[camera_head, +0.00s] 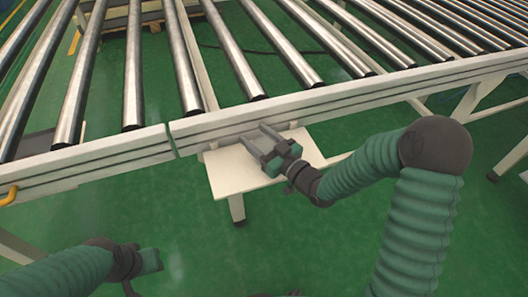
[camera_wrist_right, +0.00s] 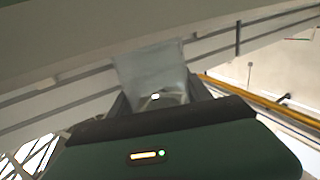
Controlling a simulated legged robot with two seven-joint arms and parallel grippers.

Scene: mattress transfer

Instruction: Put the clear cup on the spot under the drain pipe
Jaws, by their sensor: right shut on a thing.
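My right gripper (camera_head: 256,137) is over a small white table (camera_head: 232,178) beside the conveyor's front rail. In the right wrist view a clear, see-through cup (camera_wrist_right: 155,75) stands out between the fingers of this gripper, which is shut on it. The cup is hard to make out in the head view. My left gripper (camera_head: 150,261) is low at the lower left, over the floor, apart from the table; its jaw gap is not clear. I cannot pick out a drain pipe or a marked spot.
A roller conveyor with metal rollers (camera_head: 183,65) and a pale front rail (camera_head: 330,98) spans the upper part. A yellow bent bar (camera_head: 9,196) is at the left edge. The green floor (camera_head: 275,250) in front is clear.

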